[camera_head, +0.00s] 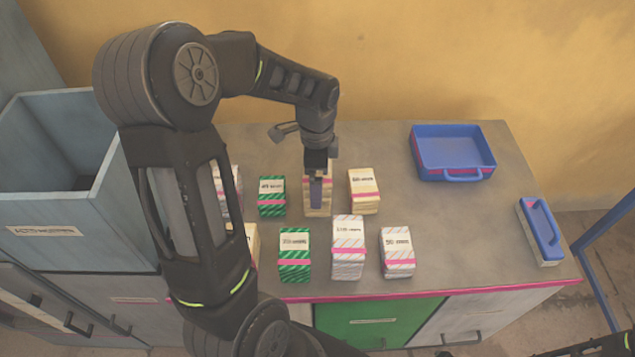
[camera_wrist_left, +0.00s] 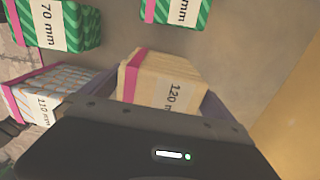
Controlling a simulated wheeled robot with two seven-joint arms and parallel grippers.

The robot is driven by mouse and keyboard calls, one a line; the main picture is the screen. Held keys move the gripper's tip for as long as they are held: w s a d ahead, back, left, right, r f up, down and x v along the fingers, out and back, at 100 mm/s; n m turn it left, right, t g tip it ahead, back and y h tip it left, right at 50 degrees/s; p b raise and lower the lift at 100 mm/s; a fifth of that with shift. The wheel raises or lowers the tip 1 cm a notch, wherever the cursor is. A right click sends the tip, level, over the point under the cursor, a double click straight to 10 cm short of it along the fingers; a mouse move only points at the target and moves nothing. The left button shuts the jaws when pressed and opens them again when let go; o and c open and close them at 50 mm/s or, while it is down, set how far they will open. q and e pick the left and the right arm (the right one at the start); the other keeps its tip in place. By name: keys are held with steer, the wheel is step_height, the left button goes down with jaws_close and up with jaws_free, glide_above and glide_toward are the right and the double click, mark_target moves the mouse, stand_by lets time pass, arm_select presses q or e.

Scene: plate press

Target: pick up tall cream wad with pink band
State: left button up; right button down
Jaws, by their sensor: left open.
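The tall cream wad with a pink band (camera_head: 325,203) stands in the back row on the table, largely covered from above by my left gripper (camera_head: 317,190). In the left wrist view the cream wad (camera_wrist_left: 160,78) shows a label reading "120 m", cut off by the gripper body. The open left gripper's bluish fingers show on either side of this wad; whether they touch it cannot be told. My right gripper is not in view.
Another cream wad (camera_head: 363,192) stands close right, and a green striped wad (camera_head: 271,208) left. Green (camera_head: 294,270) and white striped wads (camera_head: 347,262) stand in front. A blue tray (camera_head: 452,172) sits back right; a grey bin (camera_head: 60,215) is at left.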

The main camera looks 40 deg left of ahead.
arm_select(q)
steer(key=shift+c, duration=0.3)
steer(key=c, duration=1.2)
steer(key=shift+r, duration=0.15)
step_height(320, 180, up, 10)
steer(key=shift+f+b, duration=0.1)
steer(key=shift+b, duration=0.35)
